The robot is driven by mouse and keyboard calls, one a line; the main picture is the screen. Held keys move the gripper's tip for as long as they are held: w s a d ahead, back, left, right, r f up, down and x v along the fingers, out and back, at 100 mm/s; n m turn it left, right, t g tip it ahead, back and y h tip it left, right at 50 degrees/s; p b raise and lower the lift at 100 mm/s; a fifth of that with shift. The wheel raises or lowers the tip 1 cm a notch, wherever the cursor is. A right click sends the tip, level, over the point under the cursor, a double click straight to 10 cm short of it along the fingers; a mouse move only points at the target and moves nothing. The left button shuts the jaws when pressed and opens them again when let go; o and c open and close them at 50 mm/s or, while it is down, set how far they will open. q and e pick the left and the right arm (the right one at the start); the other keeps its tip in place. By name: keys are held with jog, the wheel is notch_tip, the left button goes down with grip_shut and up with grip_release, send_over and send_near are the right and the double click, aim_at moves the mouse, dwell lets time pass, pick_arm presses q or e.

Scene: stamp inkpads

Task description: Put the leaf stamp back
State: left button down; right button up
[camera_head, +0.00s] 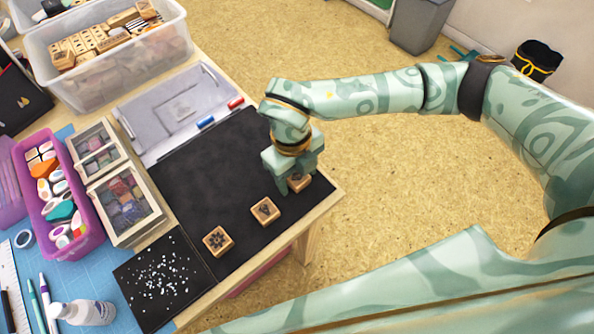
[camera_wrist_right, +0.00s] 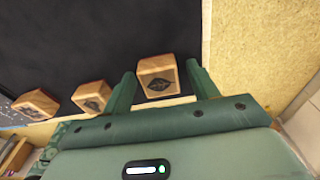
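Three wooden block stamps stand in a row on the black mat (camera_head: 215,172) near the table's front right edge. The one farthest right is the leaf stamp (camera_wrist_right: 157,77), with a dark leaf picture on its top. In the head view the leaf stamp (camera_head: 299,183) is partly covered by my right gripper (camera_head: 292,174). In the right wrist view the fingers of my right gripper (camera_wrist_right: 163,88) stand apart on either side of the leaf stamp, with a small gap visible at each side. My left gripper is not in view.
The middle stamp (camera_head: 265,211) and the left stamp (camera_head: 218,241) stand beside it. A clear bin (camera_head: 120,80) of wooden stamps, a grey tray (camera_head: 160,105) with markers, and a wooden box (camera_head: 125,205) lie farther left. The mat's middle is clear.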

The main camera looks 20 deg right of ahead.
pick_arm(q)
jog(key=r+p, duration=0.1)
jog(key=p, duration=0.1)
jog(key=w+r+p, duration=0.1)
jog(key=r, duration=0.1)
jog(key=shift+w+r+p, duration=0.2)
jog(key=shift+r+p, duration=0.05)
jog(key=shift+p, duration=0.15)
pick_arm(e)
notch_tip(320, 180, up, 12)
jog(key=w, duration=0.1)
jog(key=shift+w+a+r, duration=0.15)
jog(key=shift+a, duration=0.1)
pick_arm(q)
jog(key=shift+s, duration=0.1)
